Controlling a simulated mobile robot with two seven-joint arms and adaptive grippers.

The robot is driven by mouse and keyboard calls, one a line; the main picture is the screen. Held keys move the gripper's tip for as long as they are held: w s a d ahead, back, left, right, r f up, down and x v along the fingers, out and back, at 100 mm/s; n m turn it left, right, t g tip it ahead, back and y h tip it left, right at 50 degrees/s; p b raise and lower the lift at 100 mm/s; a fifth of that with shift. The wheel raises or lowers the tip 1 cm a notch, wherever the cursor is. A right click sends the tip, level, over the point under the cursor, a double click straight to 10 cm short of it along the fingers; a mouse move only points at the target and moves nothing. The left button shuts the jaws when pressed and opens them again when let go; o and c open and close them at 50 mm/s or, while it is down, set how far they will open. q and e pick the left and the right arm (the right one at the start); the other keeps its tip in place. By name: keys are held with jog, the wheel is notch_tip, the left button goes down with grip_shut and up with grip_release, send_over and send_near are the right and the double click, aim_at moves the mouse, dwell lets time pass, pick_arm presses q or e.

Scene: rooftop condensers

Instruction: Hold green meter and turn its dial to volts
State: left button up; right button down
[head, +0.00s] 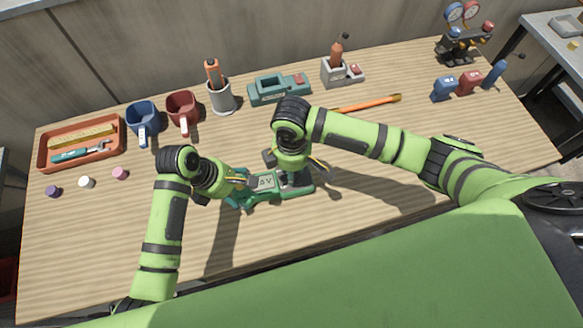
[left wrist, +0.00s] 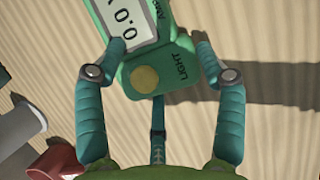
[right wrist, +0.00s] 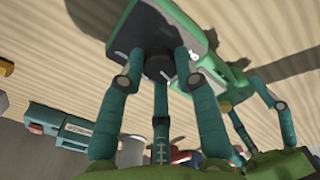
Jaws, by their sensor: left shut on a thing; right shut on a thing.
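The green meter (head: 266,187) lies on the wooden table in front of me, partly hidden by my grippers. The left wrist view shows its display (left wrist: 127,18), reading what looks like 0.0 V, and a yellow button (left wrist: 144,79) beside the word LIGHT. My left gripper (left wrist: 163,50) is shut on the meter's body at its left end in the head view. My right gripper (right wrist: 160,60) is shut on the dark round dial (right wrist: 158,68) on the meter's black face. I cannot read the dial's setting; the fingers cover it.
Behind the meter stand a blue mug (head: 141,117), a red mug (head: 181,108), a grey cup (head: 222,97) and a teal device (head: 266,91). An orange tray (head: 45,155) is at the left, several small caps below it. A gauge set (head: 462,45) stands far right. The front left is clear.

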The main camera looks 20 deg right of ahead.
pick_arm(q)
jog(key=shift+s+d+f, duration=0.15)
jog(key=shift+s+f, duration=0.1)
jog(key=shift+f, duration=0.05)
pick_arm(e)
jog(key=shift+s+a+f+m, duration=0.1)
jog(key=shift+s+a+m, duration=0.1)
jog(key=shift+m, duration=0.6)
jog(key=shift+s+a+f+m, duration=0.1)
jog(key=shift+s+a+m, duration=0.05)
jog(key=shift+m, duration=0.65)
jog(key=c, duration=1)
grip_release()
jog(key=shift+o, duration=0.6)
jog(key=shift+w+d+r, duration=0.1)
